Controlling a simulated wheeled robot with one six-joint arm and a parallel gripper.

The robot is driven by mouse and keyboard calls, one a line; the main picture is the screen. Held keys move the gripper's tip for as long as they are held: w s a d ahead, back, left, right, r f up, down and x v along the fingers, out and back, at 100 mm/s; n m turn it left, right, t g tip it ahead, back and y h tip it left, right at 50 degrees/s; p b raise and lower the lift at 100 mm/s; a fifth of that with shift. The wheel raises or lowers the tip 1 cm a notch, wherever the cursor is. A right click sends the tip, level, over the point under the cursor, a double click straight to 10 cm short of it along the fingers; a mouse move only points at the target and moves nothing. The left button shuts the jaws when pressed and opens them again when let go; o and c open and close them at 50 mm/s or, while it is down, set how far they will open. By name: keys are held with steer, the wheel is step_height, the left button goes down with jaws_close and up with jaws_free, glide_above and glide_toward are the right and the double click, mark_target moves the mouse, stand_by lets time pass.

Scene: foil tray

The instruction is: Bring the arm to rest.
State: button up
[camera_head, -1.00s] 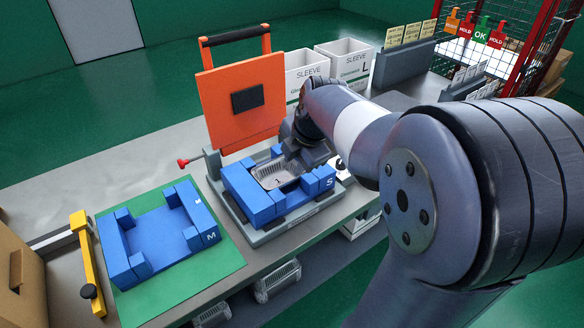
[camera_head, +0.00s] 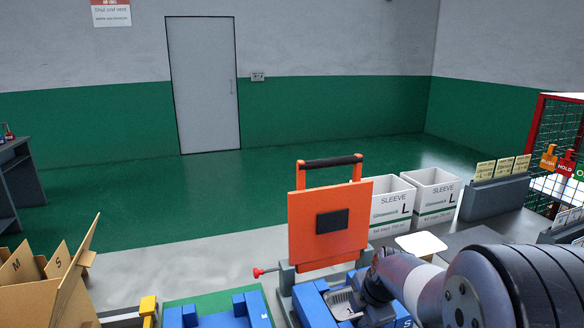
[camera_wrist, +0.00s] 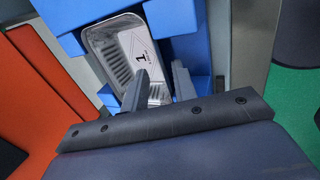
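A silver foil tray (camera_wrist: 112,62) with a printed label lies in a nest of blue blocks (camera_wrist: 184,50). In the head view the tray (camera_head: 343,303) shows partly, with the blue blocks (camera_head: 309,303) around it; my wrist hides its right side. My gripper (camera_wrist: 160,76) is open, with a clear gap between its two fingers. The left finger overlaps the tray's near right part and the right finger lies beside it, over the blue blocks. I cannot tell whether either finger touches the tray. My arm reaches in from the right in the head view, and the fingertips are hidden there.
An orange lid plate (camera_head: 304,243) with a black handle stands upright behind the nest. White sleeve boxes (camera_head: 436,206) stand behind my arm. A second blue fixture (camera_head: 222,316) is front left, beside a cardboard box (camera_head: 62,296). Open floor lies beyond the bench.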

steer(key=shift+x, duration=0.95)
steer(key=shift+r+p, duration=0.65)
steer(key=shift+p, duration=0.05)
steer(key=shift+r+p, duration=0.95)
steer(key=shift+r, duration=0.35)
